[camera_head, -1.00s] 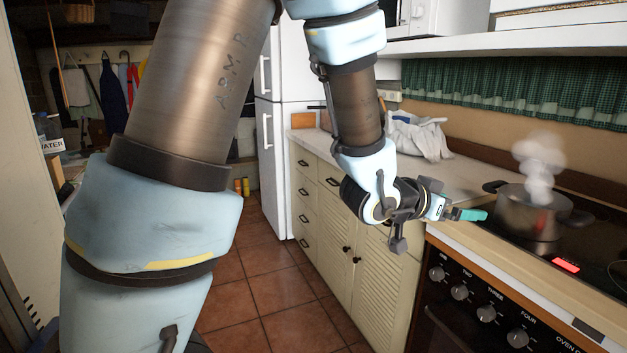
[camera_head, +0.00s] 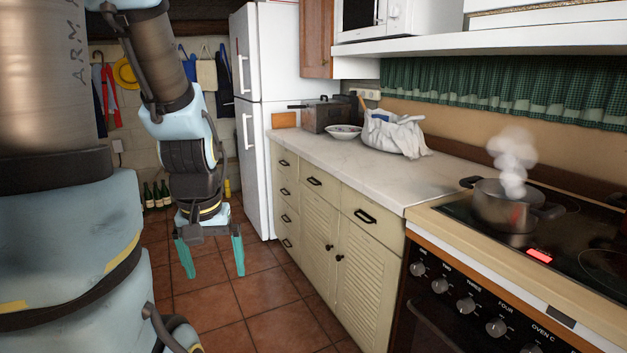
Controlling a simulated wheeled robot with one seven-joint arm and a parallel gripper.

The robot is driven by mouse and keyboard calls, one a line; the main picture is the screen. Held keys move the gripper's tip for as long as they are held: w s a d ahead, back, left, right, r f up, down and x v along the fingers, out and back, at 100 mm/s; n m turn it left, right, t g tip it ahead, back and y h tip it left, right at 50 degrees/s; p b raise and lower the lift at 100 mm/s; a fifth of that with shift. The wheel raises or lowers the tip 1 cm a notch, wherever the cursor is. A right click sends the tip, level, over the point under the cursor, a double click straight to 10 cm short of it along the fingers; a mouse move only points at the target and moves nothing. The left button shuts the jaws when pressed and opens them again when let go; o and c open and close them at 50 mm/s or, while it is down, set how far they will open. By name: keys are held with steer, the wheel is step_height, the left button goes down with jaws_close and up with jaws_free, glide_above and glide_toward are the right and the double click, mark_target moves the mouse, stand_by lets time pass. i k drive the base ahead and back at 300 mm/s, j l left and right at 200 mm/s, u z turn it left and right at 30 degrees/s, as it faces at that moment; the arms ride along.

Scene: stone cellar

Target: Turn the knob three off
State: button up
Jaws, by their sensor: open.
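The stove's front panel (camera_head: 405,295) carries a row of silver knobs at the lower right. Knob three (camera_head: 465,305) sits under the label THREE, between knob two (camera_head: 440,286) and knob four (camera_head: 496,328). Its exact turn angle is too small to tell. My gripper (camera_head: 215,273) hangs well left of the stove, in front of the cabinets, with its two teal fingers pointing down and spread apart. It is open, empty and touches nothing.
A steaming pot (camera_head: 506,210) stands on the black cooktop, near a lit red indicator (camera_head: 540,256). A white counter (camera_head: 365,178) holds a cloth bundle (camera_head: 395,134), a bowl and a dark pot. Cream cabinets (camera_head: 365,260) line the right.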

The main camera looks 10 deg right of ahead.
mark_target(465, 304)
steer(key=z, duration=1.45)
